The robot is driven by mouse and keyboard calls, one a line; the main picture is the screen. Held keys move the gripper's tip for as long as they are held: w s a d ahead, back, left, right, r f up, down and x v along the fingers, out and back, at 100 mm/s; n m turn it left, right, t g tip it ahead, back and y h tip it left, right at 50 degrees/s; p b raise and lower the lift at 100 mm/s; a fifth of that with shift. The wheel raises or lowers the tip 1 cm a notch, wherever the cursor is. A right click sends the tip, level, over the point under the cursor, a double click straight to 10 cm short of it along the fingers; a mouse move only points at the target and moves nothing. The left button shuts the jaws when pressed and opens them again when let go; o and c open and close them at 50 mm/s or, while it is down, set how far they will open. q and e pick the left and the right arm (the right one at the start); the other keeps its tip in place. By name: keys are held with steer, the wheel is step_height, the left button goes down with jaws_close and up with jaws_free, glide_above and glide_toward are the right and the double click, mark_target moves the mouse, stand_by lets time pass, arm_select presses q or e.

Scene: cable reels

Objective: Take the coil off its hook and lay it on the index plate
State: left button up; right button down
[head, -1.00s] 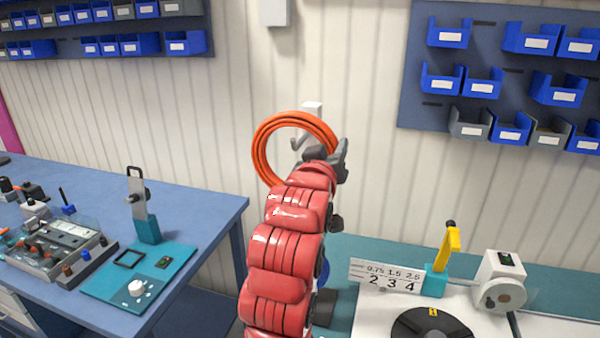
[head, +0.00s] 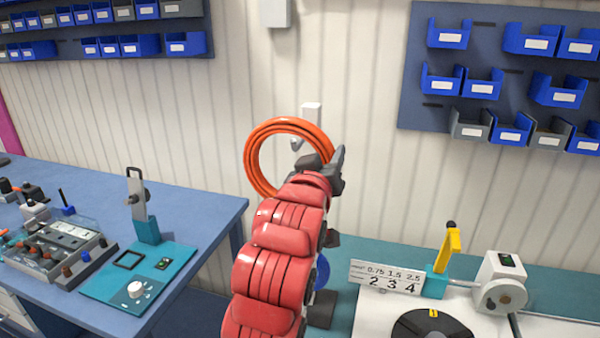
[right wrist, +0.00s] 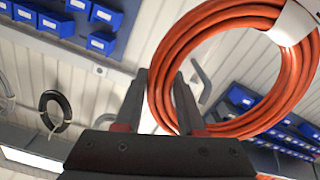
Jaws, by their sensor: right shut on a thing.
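The orange coil (head: 251,160) is upright in front of the wall, beside its hook. The hook's pale mount (head: 312,114) rises above the coil's top, and the hook's tip (head: 296,143) shows through the ring. The grey hook (right wrist: 203,82) also shows through the ring in the right wrist view. My right gripper (head: 326,162) is shut on the coil's lower right side; the coil (right wrist: 185,45) passes between its fingers there. A black round plate with a yellow mark (head: 432,327), seemingly the index plate, is cut off at the bottom edge. My left gripper is out of view.
A number sign (head: 386,277), a yellow-handled clamp (head: 450,248) and a white device with a grey knob (head: 501,283) stand around the round plate. A blue bench with fixtures (head: 205,205) is at left. A black coil (right wrist: 56,110) hangs elsewhere on the wall.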

steer(key=shift+s+a+r, duration=0.1)
steer(key=shift+s, duration=0.25)
steer(key=v, duration=0.7)
steer(key=shift+s+p, duration=0.25)
steer(key=shift+p, duration=0.1)
stand_by(0.4)
steer(key=g+p, duration=0.2)
steer(key=p, duration=0.3)
steer(key=s+g+y+p, duration=0.1)
steer(key=g+p, duration=0.1)
steer(key=p, duration=0.3)
steer(key=s+g+y+p, duration=0.1)
steer(key=g+p, duration=0.1)
steer(key=p, duration=0.3)
steer(key=shift+a, duration=0.4)
steer(key=c, duration=1)
jaws_free()
steer(key=shift+w, duration=0.1)
jaws_close()
